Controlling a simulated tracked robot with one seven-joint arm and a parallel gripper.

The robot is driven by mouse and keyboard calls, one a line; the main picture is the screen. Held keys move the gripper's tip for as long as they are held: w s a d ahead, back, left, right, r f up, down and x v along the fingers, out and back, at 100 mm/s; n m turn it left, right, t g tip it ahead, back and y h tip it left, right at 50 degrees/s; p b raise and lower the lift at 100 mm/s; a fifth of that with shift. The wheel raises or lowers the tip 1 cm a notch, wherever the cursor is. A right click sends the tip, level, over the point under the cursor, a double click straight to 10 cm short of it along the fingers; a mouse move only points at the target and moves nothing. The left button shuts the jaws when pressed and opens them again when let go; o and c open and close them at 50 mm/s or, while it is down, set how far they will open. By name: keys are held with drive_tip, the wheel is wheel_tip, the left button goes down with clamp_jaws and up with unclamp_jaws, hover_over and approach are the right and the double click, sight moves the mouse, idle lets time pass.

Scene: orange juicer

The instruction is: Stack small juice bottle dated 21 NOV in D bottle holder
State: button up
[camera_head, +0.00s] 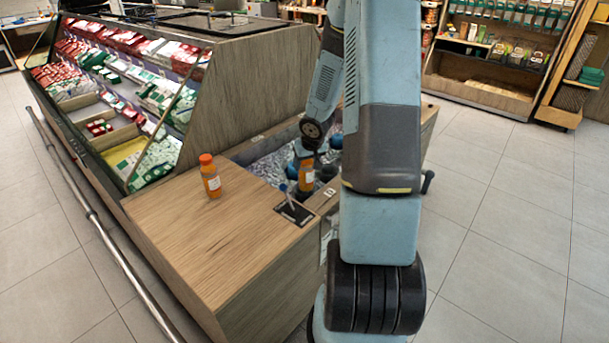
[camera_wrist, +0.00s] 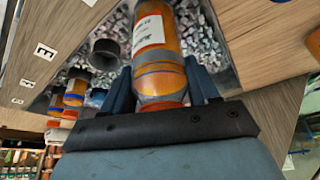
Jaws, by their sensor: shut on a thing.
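My gripper (camera_wrist: 158,72) is shut on an orange juice bottle (camera_wrist: 152,32) with a white label, one blue finger on each side. The label's date is too small to read. The held bottle also shows in the head view (camera_head: 306,177), over the ice well, partly hidden by my arm. In the wrist view a dark, round, empty-looking bottle holder (camera_wrist: 104,54) sits in the ice just left of the held bottle. A tag with the letter E (camera_wrist: 45,51) is on the wooden rim. I cannot clearly read a D tag.
Another orange-capped bottle (camera_head: 211,180) stands on the wooden counter (camera_head: 190,240). Several bottles (camera_wrist: 75,92) stand in the ice at the left of the wrist view. A dark plate (camera_head: 294,213) lies at the counter's edge by the ice well (camera_head: 265,165).

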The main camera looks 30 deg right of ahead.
drive_tip(key=w+d+x, duration=0.1)
drive_tip(key=x, duration=0.9)
drive_tip(key=shift+w+d, duration=0.3)
drive_tip(key=shift+f, duration=0.25)
drive_tip(key=o, duration=1.4)
drive_tip(key=shift+r, duration=0.1)
